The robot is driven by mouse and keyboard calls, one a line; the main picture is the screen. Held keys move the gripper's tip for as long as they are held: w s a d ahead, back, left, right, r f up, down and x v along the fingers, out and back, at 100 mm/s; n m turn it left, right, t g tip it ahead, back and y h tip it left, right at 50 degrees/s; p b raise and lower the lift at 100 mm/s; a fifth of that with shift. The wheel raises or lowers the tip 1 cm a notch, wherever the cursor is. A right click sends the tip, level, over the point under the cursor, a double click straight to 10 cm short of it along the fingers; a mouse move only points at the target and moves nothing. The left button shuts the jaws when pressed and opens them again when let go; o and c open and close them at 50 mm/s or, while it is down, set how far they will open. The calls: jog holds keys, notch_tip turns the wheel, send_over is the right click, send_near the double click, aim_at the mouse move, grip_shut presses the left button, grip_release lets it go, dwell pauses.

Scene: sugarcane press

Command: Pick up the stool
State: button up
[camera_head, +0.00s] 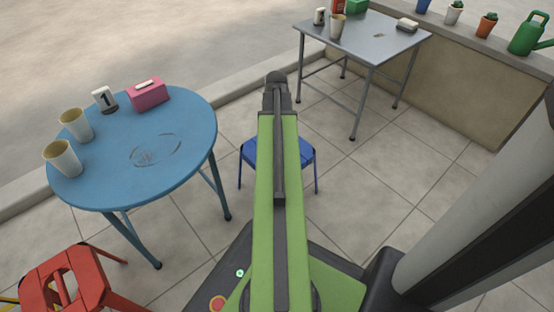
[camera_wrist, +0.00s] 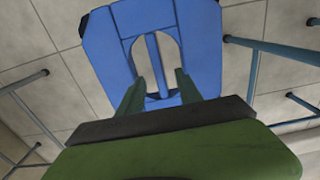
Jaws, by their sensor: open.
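A blue stool (camera_head: 308,152) stands on the tiled floor beyond my base, partly hidden behind my arm in the head view. In the wrist view the blue stool's seat (camera_wrist: 199,35) fills the upper middle, with a hole in its centre and a blue bar seen through it. My gripper (camera_wrist: 160,76) is open, its two green fingers apart at the near part of the hole. I cannot tell whether the fingertips are above the seat or inside the hole. The head view does not show the fingers. A red stool (camera_head: 93,289) stands at the lower left.
A round blue table (camera_head: 115,178) at left holds two cups, a number sign and a pink box. A grey table (camera_head: 375,45) at the back holds small items. A low wall (camera_head: 440,90) with pots runs at right. Tiled floor is clear right of the blue stool.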

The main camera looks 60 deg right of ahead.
notch_tip(320, 180, down, 5)
jog(key=b, duration=0.5)
jog(key=shift+s+d+f, duration=0.1)
jog(key=shift+s+f, duration=0.05)
jog(key=shift+f, duration=0.05)
jog(key=shift+r, duration=0.2)
grip_shut()
dwell(0.7)
